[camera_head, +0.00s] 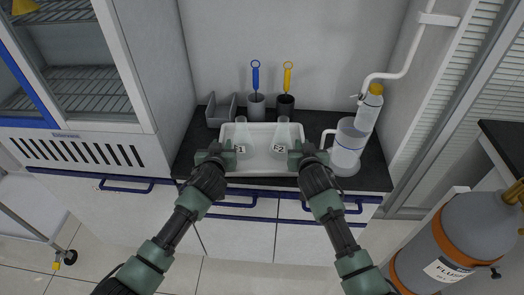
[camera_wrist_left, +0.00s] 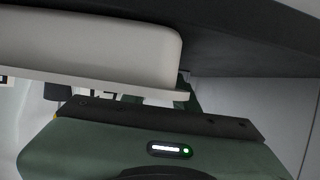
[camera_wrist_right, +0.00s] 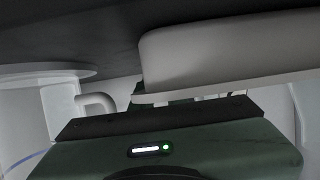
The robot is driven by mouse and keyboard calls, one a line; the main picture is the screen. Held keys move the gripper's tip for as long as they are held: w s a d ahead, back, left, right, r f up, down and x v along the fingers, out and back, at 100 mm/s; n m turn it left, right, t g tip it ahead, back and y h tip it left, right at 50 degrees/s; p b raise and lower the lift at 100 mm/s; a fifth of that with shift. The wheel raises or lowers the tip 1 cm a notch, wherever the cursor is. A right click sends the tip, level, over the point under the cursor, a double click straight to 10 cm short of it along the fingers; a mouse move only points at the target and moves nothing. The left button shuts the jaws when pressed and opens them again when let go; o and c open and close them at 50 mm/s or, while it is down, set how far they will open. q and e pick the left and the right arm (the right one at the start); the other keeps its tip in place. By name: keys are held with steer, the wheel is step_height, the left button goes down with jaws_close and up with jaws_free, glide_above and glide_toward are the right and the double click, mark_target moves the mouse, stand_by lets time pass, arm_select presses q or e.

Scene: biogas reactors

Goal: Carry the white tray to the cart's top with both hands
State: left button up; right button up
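The white tray (camera_head: 262,168) sits on the dark counter and holds two clear conical flasks, labelled S1 (camera_head: 241,149) and what looks like S2 (camera_head: 279,148). My left gripper (camera_head: 228,149) is at the tray's left edge and my right gripper (camera_head: 296,148) at its right edge. A white wheeled frame (camera_head: 22,224), possibly the cart, shows at the lower left.
Behind the tray stand a grey rack (camera_head: 221,110) and two cups with a blue brush (camera_head: 255,75) and a yellow brush (camera_head: 287,75). A gas cylinder (camera_head: 440,240) is lower right.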

arm_select(q)
jaws_close()
stand_by(1.4)
